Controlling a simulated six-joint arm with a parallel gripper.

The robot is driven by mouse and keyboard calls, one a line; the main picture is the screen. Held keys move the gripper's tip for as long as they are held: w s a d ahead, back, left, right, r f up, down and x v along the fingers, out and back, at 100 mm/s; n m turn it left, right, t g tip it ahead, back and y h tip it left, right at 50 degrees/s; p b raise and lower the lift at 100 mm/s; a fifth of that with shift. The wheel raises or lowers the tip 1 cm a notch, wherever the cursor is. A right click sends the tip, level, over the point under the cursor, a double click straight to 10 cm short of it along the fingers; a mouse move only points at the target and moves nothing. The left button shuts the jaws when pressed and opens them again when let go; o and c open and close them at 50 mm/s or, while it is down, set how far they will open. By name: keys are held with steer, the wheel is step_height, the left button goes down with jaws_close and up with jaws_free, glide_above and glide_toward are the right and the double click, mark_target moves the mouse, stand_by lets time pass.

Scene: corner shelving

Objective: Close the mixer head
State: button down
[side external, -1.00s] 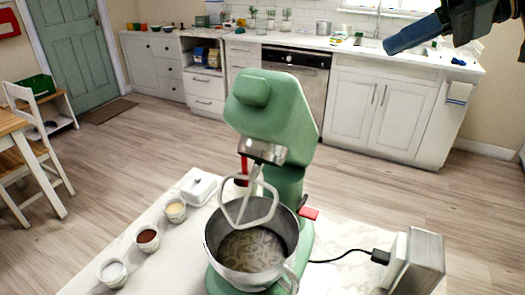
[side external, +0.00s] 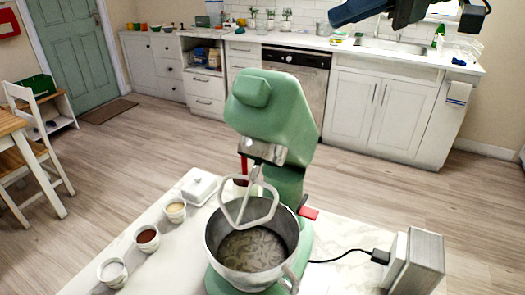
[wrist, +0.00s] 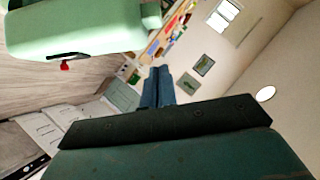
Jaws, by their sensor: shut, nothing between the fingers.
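The green stand mixer stands on the counter with its head (side external: 272,115) tilted up and back. A red knob (side external: 308,212) shows on the mixer's side. My gripper (side external: 338,18) is at the top edge of the side view, above and to the right of the head, apart from it and partly cut off. In the wrist view my blue fingers (wrist: 157,85) are together and empty. The green mixer head (wrist: 75,28) fills the upper left there.
Small bowls (side external: 148,238) and a white butter dish (side external: 199,186) sit left of the mixer. A grey-white box (side external: 418,262) with a black cable stands at the right. The space between my gripper and the head looks clear.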

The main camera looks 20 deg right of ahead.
glide_above(275, 90)
steer(key=w+d, duration=0.1)
steer(key=d, duration=0.2)
step_height(275, 90, down, 4)
steer(key=shift+a+r, duration=0.15)
steer(key=shift+s+a+f, duration=0.15)
steer(key=shift+a+f, duration=0.5)
steer(key=shift+f, duration=0.1)
steer(key=shift+s+a+f, duration=0.1)
steer(key=shift+a+f, duration=0.15)
steer(key=shift+f, duration=0.05)
steer(key=shift+s+a+f, duration=0.2)
steer(key=shift+a+f, duration=0.15)
steer(key=shift+f, duration=0.2)
steer(key=shift+a, duration=0.1)
